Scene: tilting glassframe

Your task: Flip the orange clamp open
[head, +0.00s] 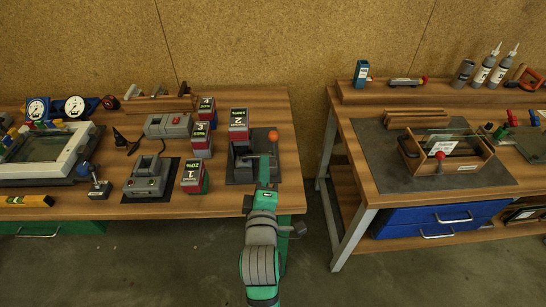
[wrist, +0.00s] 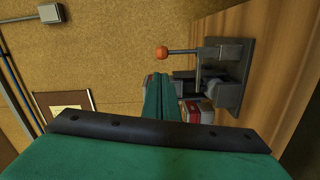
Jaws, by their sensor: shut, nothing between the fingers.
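The clamp's orange ball knob (head: 273,135) tops a thin lever that stands up from a grey clamp fixture (head: 239,160) near the right edge of the left bench. In the wrist view the orange knob (wrist: 162,52) and its lever stick out sideways, away from the grey clamp body (wrist: 230,75) on its dark base plate. My green gripper (head: 264,170) is shut and empty, just in front of the lever, and hides part of the fixture. Its shut fingers (wrist: 160,100) are apart from the knob in the wrist view. Whether they touch the lever lower down I cannot tell.
A red and black box (head: 239,120) marked 2 stands behind the fixture. More such boxes (head: 193,177) stand to its left. A floor gap separates this bench from the right bench (head: 380,190), which holds a wooden tray with a red knob (head: 440,156).

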